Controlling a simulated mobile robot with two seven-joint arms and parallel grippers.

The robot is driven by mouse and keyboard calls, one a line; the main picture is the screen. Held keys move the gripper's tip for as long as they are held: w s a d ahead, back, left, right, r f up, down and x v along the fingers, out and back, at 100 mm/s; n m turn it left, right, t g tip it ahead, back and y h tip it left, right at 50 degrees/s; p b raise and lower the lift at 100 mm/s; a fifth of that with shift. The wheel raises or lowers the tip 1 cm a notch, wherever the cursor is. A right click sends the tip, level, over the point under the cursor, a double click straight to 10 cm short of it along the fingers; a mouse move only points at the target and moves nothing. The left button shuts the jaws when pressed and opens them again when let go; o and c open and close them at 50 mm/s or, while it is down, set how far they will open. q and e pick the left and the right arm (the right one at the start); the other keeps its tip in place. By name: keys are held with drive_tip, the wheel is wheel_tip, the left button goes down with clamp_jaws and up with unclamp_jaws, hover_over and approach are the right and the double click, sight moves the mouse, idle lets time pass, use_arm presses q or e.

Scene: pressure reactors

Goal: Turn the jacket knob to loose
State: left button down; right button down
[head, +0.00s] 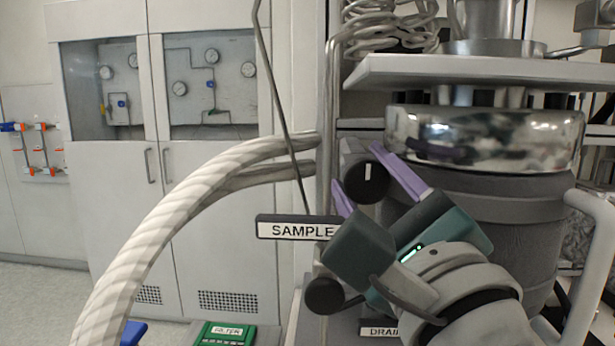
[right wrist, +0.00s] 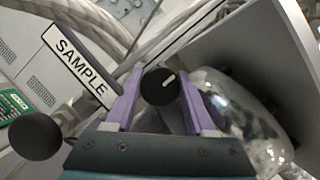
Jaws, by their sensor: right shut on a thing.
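A round black knob (head: 366,183) with a white pointer line sits on a grey block left of the reactor. In the head view its line stands about upright. It also shows in the right wrist view (right wrist: 160,87), between two purple fingers. No jacket label is readable on it, so I take it as the jacket knob. My right gripper (head: 357,170) has one finger on each side of this knob and is shut on it; the fingers also show in the right wrist view (right wrist: 159,78). My left gripper is not in view.
A SAMPLE label (head: 292,229) hangs left of the gripper. Another black knob (head: 324,296) sits below, near a DRAIN label (head: 380,329). The reactor's metal vessel (head: 485,138) stands close on the right. A thick striped hose (head: 165,225) arcs across the left.

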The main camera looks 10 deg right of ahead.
drive_tip(key=shift+r+n+y+p, duration=0.2)
drive_tip(key=shift+n+y+p, duration=0.2)
drive_tip(key=shift+n+p, duration=0.35)
drive_tip(key=n+g+p, duration=0.1)
drive_tip(key=n+p, duration=0.3)
drive_tip(key=p, duration=0.1)
drive_tip(key=n+g+p, duration=0.2)
drive_tip(key=n+p, duration=0.2)
drive_tip(key=p, duration=0.2)
drive_tip(key=n+g+p, duration=0.2)
drive_tip(key=n+p, duration=0.2)
drive_tip(key=p, duration=0.2)
drive_tip(key=shift+y, duration=0.3)
drive_tip(key=shift+f+n+g+h+p, duration=0.25)
drive_tip(key=shift+n+g+h+p, duration=0.2)
drive_tip(key=shift+n+p, duration=0.9)
drive_tip(key=c, duration=0.5)
unclamp_jaws()
drive_tip(key=shift+b+v, duration=0.5)
drive_tip(key=shift+v, duration=4.5)
